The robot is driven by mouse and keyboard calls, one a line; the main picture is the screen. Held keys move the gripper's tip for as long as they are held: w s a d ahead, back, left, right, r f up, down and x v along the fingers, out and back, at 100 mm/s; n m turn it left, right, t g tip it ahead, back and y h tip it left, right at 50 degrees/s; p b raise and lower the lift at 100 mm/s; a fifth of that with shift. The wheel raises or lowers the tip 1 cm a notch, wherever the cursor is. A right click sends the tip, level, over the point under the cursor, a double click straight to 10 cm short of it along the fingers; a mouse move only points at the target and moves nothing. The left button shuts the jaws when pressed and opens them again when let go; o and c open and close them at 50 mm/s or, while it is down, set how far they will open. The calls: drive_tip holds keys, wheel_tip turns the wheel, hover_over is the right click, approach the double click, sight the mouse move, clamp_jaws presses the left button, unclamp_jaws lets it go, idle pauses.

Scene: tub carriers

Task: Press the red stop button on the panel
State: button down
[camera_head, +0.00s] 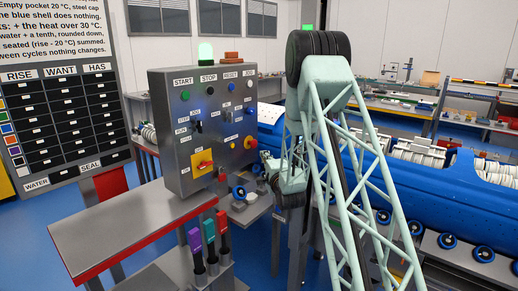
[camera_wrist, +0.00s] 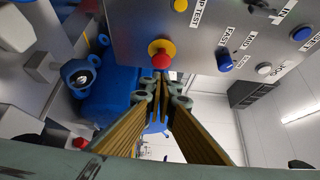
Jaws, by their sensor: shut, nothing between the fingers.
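The control panel (camera_head: 170,130) is a grey box standing upright, seen at an angle in the head view. A red mushroom button (camera_head: 250,142) on a yellow collar sits low on its right side. In the wrist view the red button (camera_wrist: 161,61) shows just beyond my fingertips. My gripper (camera_wrist: 167,80) is shut and empty, its tips close to the button's lower edge; I cannot tell whether they touch it. In the head view my gripper is small and partly hidden by my arm, close to the panel's right edge.
A red-and-yellow rotary switch (camera_head: 203,164) is lower left on the panel. Green (camera_head: 185,96), blue (camera_head: 231,87) and white (camera_head: 250,84) buttons line its top. A blue drum (camera_head: 350,165) stands behind my arm; coloured levers (camera_head: 208,232) stand in front.

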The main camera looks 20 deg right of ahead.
sight(255, 144)
drive_tip(key=shift+w, duration=0.1)
drive_tip(key=w+d+b, duration=0.1)
drive_tip(key=w+d, duration=0.1)
drive_tip(key=w, duration=0.7)
drive_tip(key=shift+w, duration=0.3)
drive_tip(key=shift+r, duration=0.1)
drive_tip(key=shift+a, duration=0.1)
idle(0.4)
drive_tip(key=shift+w+a+b, duration=0.3)
drive_tip(key=shift+w+b, duration=0.35)
drive_tip(key=shift+w+a, duration=0.1)
drive_tip(key=shift+w, duration=0.1)
drive_tip(key=shift+r, duration=0.1)
